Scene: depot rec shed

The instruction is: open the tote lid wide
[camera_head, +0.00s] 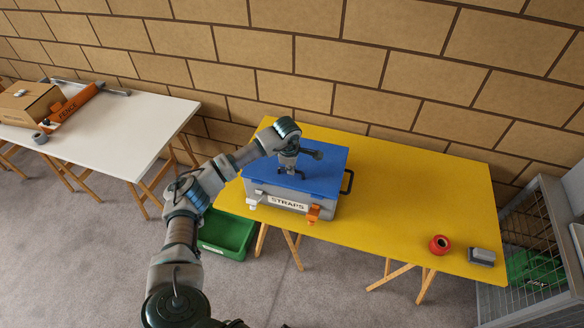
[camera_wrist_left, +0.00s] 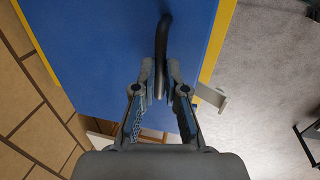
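The grey tote (camera_head: 262,195) with a STRAPS label stands on the yellow table. Its blue lid (camera_head: 325,165) lies flat on top. An orange latch (camera_head: 313,214) shows at the front right and a white latch (camera_head: 251,203) at the front left. The white latch sticks outward in the left wrist view (camera_wrist_left: 211,96). A black side handle (camera_head: 348,182) is at the tote's right. My left gripper (camera_head: 290,172) is over the lid. In the left wrist view its fingertips (camera_wrist_left: 160,84) close around a dark curved handle (camera_wrist_left: 163,38) over the blue lid. My right gripper is out of view.
The yellow table (camera_head: 400,190) is bare between the tote and a red roll (camera_head: 439,244) beside a grey block (camera_head: 481,256). A green bin (camera_head: 230,235) is on the floor below. A white table (camera_head: 120,125) stands left, a wire cage (camera_head: 530,220) right, a block wall behind.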

